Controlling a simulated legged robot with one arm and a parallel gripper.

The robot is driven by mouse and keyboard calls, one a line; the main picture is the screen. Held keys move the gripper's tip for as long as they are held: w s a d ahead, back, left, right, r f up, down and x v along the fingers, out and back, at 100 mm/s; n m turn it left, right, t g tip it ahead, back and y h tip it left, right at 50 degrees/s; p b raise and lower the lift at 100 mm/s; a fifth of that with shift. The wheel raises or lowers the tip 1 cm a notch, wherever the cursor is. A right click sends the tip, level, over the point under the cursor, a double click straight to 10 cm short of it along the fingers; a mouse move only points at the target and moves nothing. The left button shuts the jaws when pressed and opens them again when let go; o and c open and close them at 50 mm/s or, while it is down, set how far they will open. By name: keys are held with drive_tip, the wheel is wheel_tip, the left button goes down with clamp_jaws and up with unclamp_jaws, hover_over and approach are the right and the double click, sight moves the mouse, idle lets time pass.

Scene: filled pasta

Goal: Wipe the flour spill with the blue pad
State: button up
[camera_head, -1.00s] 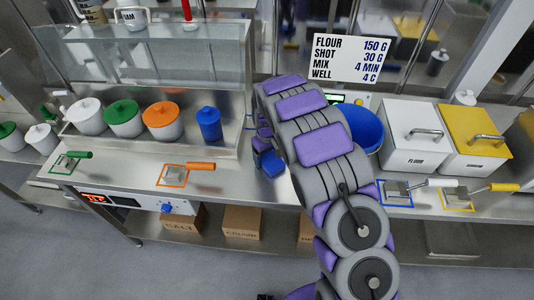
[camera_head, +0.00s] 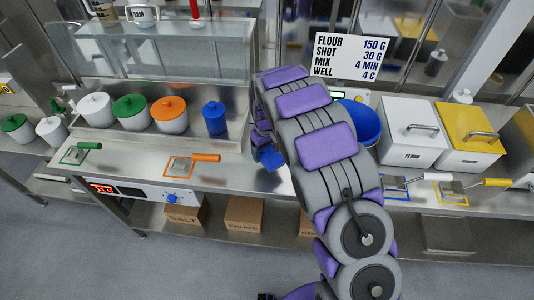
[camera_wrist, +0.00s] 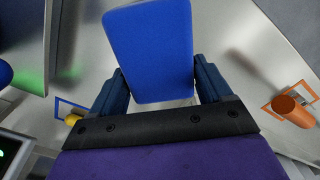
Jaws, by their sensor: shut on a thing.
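My gripper (camera_wrist: 160,90) is shut on the blue pad (camera_wrist: 152,45), which sits between its two dark blue fingers in the wrist view. In the head view the blue pad (camera_head: 271,158) shows just left of my arm, low over or on the steel counter (camera_head: 240,175). I cannot tell whether it touches the surface. I cannot make out the flour spill in either view; my arm and the pad hide part of the counter.
Left of the pad, a scoop with an orange handle (camera_head: 206,157) lies in an orange outline. Behind stand lidded pots and a blue bottle (camera_head: 214,118). Right of my arm are a blue bowl (camera_head: 360,122), a flour bin (camera_head: 412,132) and a yellow-lidded bin (camera_head: 468,135).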

drive_tip(key=shift+a+r+p, duration=0.2)
drive_tip(key=shift+r+p, duration=0.15)
drive_tip(key=shift+r, duration=1.05)
drive_tip(key=shift+d+r, duration=0.1)
drive_tip(key=shift+d, duration=0.2)
drive_tip(key=shift+a, duration=0.2)
